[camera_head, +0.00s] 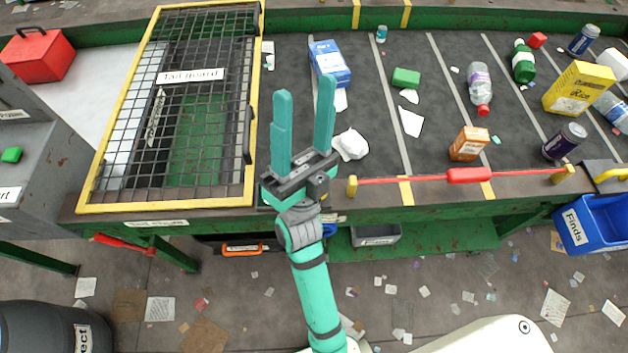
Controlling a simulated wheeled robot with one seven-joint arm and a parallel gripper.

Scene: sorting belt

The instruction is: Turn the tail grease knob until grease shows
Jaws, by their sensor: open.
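My gripper (305,92) is raised over the near edge of the belt, just right of the tail guard. Its two teal fingers point up the picture, apart, with nothing between them. The tail guard (249,150) is a yellow-framed mesh cover, lying closed over the belt's left end. A small label (156,223), too small to read surely, is on the green frame below the guard. A red handle (122,243) sticks out under that edge, left of and below my gripper. I cannot make out a grease knob for certain, and no grease shows.
The belt (380,120) carries several bottles, boxes, cans and paper scraps. A red cord (420,180) runs along its near edge. A blue Finds bin (590,225) hangs at right. A red toolbox (38,55) and a grey cabinet (40,170) stand left; a dark bin (40,330) stands on the littered floor.

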